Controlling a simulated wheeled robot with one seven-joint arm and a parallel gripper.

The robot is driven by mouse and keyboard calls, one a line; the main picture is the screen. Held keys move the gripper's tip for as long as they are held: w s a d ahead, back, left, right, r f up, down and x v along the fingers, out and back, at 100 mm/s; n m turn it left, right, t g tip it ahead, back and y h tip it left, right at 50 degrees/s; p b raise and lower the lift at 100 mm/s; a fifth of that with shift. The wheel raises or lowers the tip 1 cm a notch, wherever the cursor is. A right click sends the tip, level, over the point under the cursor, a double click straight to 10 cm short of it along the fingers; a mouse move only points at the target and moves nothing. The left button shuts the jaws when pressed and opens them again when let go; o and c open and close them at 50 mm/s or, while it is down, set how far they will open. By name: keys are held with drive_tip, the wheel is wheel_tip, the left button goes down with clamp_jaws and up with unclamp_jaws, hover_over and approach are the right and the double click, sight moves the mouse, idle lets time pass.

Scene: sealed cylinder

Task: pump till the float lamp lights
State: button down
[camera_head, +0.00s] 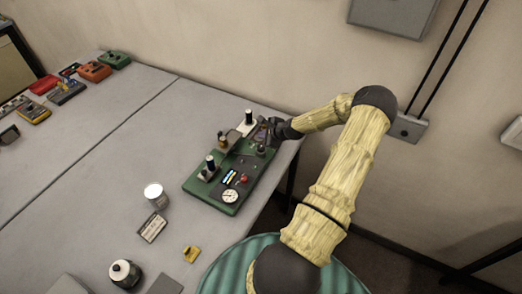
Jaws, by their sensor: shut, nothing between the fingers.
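A green apparatus board (208,193) sits at the right end of the grey table. It carries a round white gauge (230,196), a red knob (243,178), a strip of blue and yellow marks (229,176) and several upright posts with dark tops. Which part is the pump or the float lamp is too small to tell, and no lit lamp can be made out. My gripper (269,122) is shut and empty at the board's far right end, close to the fittings there. Whether it touches them cannot be told.
A white-topped can (154,192), a labelled card or box (153,229), a black-and-white jar (124,272) and a small yellow item (191,253) lie left and in front. Several coloured boxes (94,70) stand far left. The table's middle is clear. The wall is close behind my arm.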

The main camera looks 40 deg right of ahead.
sight(261, 146)
drive_tip(key=shift+f+b, duration=1.1)
drive_tip(key=shift+f, duration=0.9)
idle(0.4)
drive_tip(key=shift+f+b, duration=0.3)
drive_tip(key=shift+f, duration=0.1)
drive_tip(key=shift+f+b, duration=0.65)
drive_tip(key=shift+f, duration=0.3)
idle(1.1)
idle(0.3)
drive_tip(key=shift+r+p, duration=0.85)
drive_tip(key=shift+r, duration=0.5)
drive_tip(key=shift+r+p, duration=1.55)
drive_tip(key=shift+r, duration=0.95)
